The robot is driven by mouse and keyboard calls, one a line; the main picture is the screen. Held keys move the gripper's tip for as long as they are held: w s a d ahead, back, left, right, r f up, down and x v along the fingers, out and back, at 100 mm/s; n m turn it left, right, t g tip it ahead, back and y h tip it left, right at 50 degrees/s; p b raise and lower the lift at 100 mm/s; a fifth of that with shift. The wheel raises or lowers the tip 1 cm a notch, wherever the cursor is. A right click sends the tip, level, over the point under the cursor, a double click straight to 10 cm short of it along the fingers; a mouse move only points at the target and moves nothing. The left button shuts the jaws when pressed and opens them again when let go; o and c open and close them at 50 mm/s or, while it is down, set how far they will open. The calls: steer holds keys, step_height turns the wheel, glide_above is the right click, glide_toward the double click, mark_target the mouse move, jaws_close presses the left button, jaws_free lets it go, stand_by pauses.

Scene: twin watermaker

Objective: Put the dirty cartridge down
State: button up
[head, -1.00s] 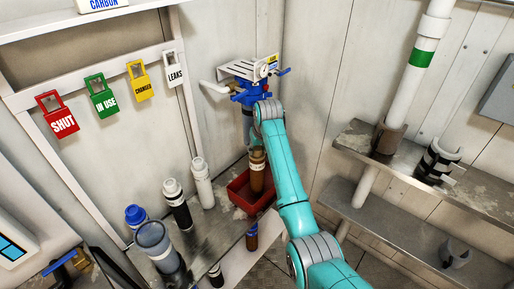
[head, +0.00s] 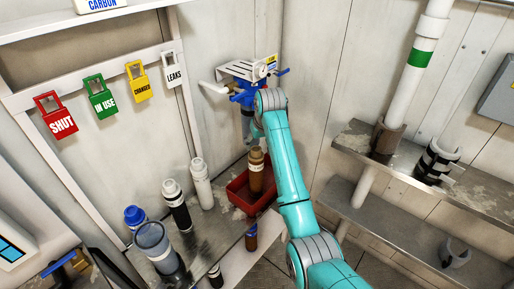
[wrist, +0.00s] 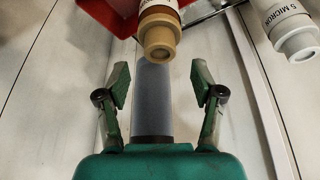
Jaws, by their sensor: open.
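The dirty cartridge, a brown cylinder with a tan cap (head: 256,172), stands upright in the red tray (head: 239,196). In the wrist view the cartridge's tan end (wrist: 159,36) shows at the top, upside down, with part of the red tray (wrist: 100,12) behind it. My gripper (wrist: 159,85) is open, its two green fingers spread well apart and clear of the cartridge. In the head view my arm hides most of the gripper.
White (head: 200,184) and black-and-white (head: 177,205) cartridges and a blue-capped bottle (head: 135,216) stand left of the tray. A blue filter head (head: 246,95) is mounted on the wall above it. A smaller brown bottle (head: 251,237) stands in front. Shelves (head: 420,180) are at right.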

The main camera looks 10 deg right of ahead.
steer(key=v, duration=0.7)
steer(key=s+f+t, duration=0.1)
steer(key=s+f, duration=0.3)
steer(key=f, duration=0.9)
steer(key=s+f+t, duration=0.4)
steer(key=s+f, duration=1.4)
steer(key=s, duration=0.4)
steer(key=s+r+m+t, duration=0.1)
steer(key=s+r+t, duration=0.15)
steer(key=s, duration=1.85)
steer(key=s+r+t, duration=0.2)
steer(key=s+r, duration=1.4)
steer(key=shift+d+r+t, duration=0.25)
steer(key=shift+t, duration=0.1)
